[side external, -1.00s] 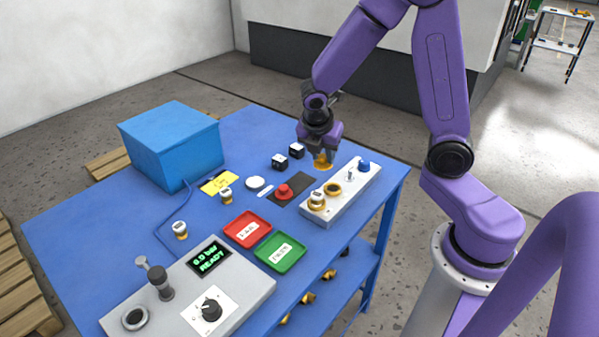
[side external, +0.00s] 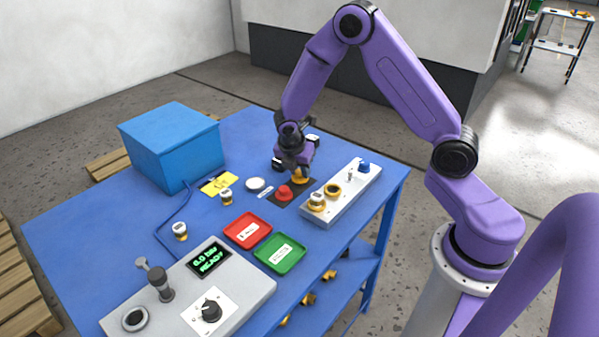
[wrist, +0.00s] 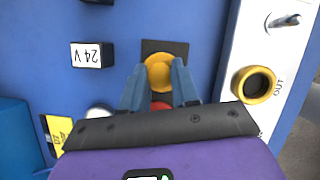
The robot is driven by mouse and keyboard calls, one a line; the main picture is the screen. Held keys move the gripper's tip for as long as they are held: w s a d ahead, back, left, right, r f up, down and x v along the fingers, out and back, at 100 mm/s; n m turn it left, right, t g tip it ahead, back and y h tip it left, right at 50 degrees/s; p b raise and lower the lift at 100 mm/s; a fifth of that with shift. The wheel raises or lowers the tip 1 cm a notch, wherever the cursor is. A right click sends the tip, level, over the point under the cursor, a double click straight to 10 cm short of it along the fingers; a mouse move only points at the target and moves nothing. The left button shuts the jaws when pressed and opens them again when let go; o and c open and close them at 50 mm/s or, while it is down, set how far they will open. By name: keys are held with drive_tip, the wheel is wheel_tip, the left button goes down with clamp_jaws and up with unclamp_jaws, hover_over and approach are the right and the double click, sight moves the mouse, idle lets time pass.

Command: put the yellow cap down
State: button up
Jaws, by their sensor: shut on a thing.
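The yellow cap (side external: 300,177) is held between the fingertips of my gripper (side external: 298,170), which points down. In the wrist view my gripper (wrist: 158,74) has a finger on each side of the round yellow cap (wrist: 159,72). The cap is over the far part of a dark plate (side external: 306,186), which also shows in the wrist view (wrist: 178,48). I cannot tell whether the cap touches the plate. A red cap (side external: 284,193) sits on the same plate; the wrist view shows only part of it (wrist: 161,106).
A pale valve block (side external: 345,196) with a blue cap (side external: 364,167) and brass ports lies to the right. Red (side external: 247,230) and green (side external: 279,252) trays are nearer the front. A white disc (side external: 255,184) lies left.

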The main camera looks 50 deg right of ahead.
drive_tip(key=shift+f, duration=0.65)
drive_tip(key=shift+f, duration=0.1)
drive_tip(key=o, duration=1)
drive_tip(key=s+a+r+m+y, duration=0.1)
drive_tip(key=s+a+r, duration=0.2)
drive_tip(key=a+r, duration=0.3)
drive_tip(key=s+a+r+m, duration=0.1)
drive_tip(key=s+a+r, duration=0.25)
drive_tip(key=r, duration=0.45)
drive_tip(key=s+a+r+m+y, duration=0.1)
drive_tip(key=s+m, duration=0.1)
drive_tip(key=s, duration=0.6)
drive_tip(key=s+a+r+m+y, duration=0.1)
drive_tip(key=s+m, duration=0.1)
drive_tip(key=s, duration=0.6)
drive_tip(key=s+a+r+m+g+y, duration=0.1)
drive_tip(key=s+r+m, duration=0.1)
drive_tip(key=s, duration=0.6)
drive_tip(key=shift+s+y, duration=0.3)
